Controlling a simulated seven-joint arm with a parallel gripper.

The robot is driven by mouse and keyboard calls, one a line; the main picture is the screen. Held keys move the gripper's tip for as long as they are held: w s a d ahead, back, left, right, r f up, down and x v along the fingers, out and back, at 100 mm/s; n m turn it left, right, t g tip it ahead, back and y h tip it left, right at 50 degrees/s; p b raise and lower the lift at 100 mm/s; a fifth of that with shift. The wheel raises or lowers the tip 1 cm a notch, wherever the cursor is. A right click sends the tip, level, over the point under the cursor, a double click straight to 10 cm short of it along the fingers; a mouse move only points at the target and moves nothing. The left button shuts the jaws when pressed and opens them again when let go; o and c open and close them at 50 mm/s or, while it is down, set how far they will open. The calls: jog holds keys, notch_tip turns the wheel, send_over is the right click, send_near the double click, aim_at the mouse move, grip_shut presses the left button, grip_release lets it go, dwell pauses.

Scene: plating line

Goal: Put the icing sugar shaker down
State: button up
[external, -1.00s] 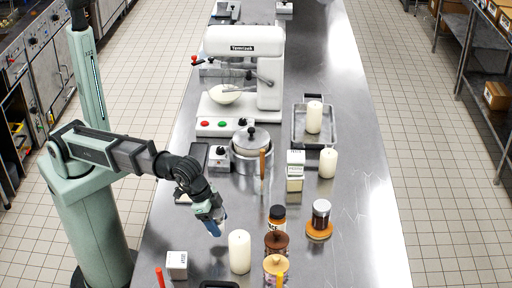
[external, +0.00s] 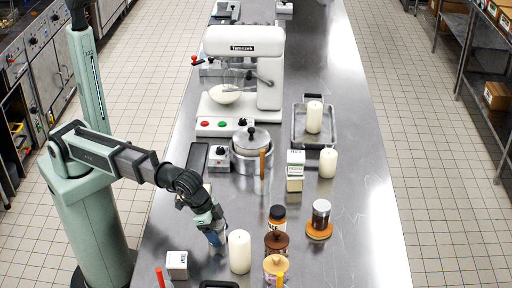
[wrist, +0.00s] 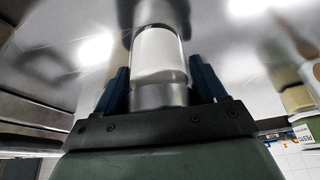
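The icing sugar shaker (wrist: 158,55), a clear cylinder with white contents and a metal end, stands between the blue fingers of my gripper (wrist: 160,88) in the wrist view. The fingers lie close against both its sides and look shut on it. In the external view my gripper (external: 214,237) points down at the left front of the steel counter, left of a tall white candle. The shaker is mostly hidden by the fingers there. Its lower end is close to the counter top; I cannot tell whether it touches.
The tall candle (external: 239,252) stands just right of my gripper. A small white box (external: 177,264) and a red stick-like thing (external: 160,277) are in front to the left. The counter (external: 355,250) is clear at right.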

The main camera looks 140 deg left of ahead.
jog(key=o, duration=0.3)
jog(key=shift+o, duration=0.2)
jog(key=shift+r, duration=0.15)
jog(key=v, duration=1.2)
jog(key=shift+w, duration=0.1)
